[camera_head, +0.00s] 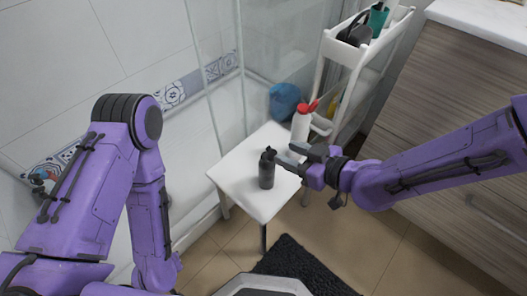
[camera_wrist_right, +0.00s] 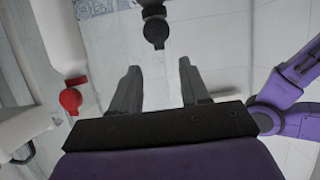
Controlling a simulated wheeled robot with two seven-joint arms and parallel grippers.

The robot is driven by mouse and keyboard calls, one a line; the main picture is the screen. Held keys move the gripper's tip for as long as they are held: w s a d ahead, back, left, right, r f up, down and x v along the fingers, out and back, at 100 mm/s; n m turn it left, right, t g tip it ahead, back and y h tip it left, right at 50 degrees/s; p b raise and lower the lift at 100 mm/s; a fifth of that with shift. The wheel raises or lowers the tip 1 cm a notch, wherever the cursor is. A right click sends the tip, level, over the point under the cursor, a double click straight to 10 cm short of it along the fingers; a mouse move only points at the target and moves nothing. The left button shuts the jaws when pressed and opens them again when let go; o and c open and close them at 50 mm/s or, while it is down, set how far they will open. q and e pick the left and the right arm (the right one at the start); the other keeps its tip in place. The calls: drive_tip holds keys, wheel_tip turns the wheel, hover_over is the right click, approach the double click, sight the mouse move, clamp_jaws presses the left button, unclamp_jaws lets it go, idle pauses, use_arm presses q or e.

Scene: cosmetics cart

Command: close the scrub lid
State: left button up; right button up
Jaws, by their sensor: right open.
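A dark grey bottle (camera_head: 267,175) stands upright on a small white table, and its black lid (camera_head: 268,154) appears flipped up. In the right wrist view this black lid (camera_wrist_right: 155,32) is ahead of the fingertips. A white bottle (camera_head: 300,126) with a red lid (camera_head: 307,108) stands behind it. That red lid also shows at the left of the right wrist view (camera_wrist_right: 70,98). No label is readable, so I cannot tell which bottle is the scrub. My right gripper (camera_head: 287,157) is open and empty, close to the right of the dark bottle's top. My left gripper is out of view.
The white table (camera_head: 235,178) has free room left of the bottles. A white shelf cart (camera_head: 352,55) stands close behind at the right. A blue round object (camera_head: 284,101) is behind the table. Glass panels rise at the left, and a wooden cabinet (camera_head: 450,100) stands at the right.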

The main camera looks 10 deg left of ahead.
sight(268, 147)
drive_tip(key=b+x, duration=0.1)
drive_tip(key=x, duration=0.8)
drive_tip(key=shift+w+a+f+b, duration=0.15)
drive_tip(key=shift+a+f+b, duration=0.1)
drive_tip(key=shift+a+b, duration=0.15)
drive_tip(key=shift+d, duration=0.1)
clamp_jaws()
